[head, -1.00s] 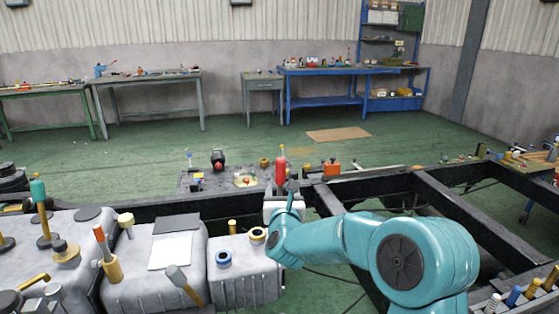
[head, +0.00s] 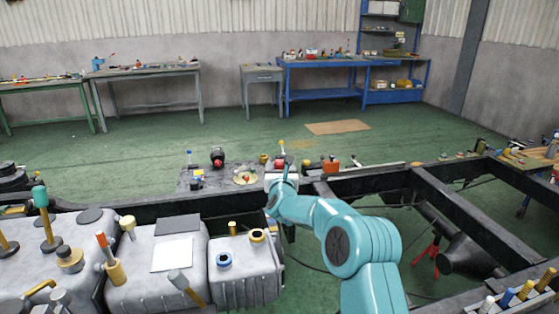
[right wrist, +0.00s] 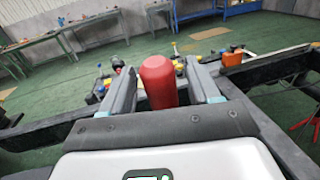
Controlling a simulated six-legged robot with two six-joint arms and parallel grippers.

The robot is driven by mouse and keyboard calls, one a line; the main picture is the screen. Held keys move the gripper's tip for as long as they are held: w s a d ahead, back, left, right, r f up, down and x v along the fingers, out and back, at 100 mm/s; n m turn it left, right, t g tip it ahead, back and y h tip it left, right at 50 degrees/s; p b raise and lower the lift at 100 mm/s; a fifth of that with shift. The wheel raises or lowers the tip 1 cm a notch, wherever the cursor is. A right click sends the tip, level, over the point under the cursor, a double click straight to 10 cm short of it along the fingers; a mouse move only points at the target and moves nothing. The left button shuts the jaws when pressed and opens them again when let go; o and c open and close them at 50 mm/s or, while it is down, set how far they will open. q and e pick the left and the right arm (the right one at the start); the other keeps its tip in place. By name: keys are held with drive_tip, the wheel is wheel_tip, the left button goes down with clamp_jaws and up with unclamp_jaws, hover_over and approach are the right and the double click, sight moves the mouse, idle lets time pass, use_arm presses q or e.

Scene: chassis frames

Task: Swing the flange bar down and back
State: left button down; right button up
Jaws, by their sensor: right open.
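A red rounded grip (right wrist: 158,80) stands between the two grey fingers of my right gripper (right wrist: 160,68) in the right wrist view. It looks like the handle of the flange bar, but the rest of the bar is hidden. The fingers are open, one on each side of the grip; I cannot tell whether either touches it. In the head view my right gripper (head: 281,166) is over the dark frame rail, and it mostly hides the red grip. My left gripper is not in view.
Grey tanks (head: 245,270) with upright handles and caps fill the lower left. A dark plate (head: 214,178) with small parts lies behind the rail, left of my gripper. An orange block (head: 331,165) is close on the right. Open frame gaps lie further right.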

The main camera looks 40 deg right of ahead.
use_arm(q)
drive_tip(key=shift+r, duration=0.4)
use_arm(e)
drive_tip(key=shift+x, duration=1.15)
drive_tip(key=shift+f, duration=0.1)
drive_tip(key=shift+c, duration=0.2)
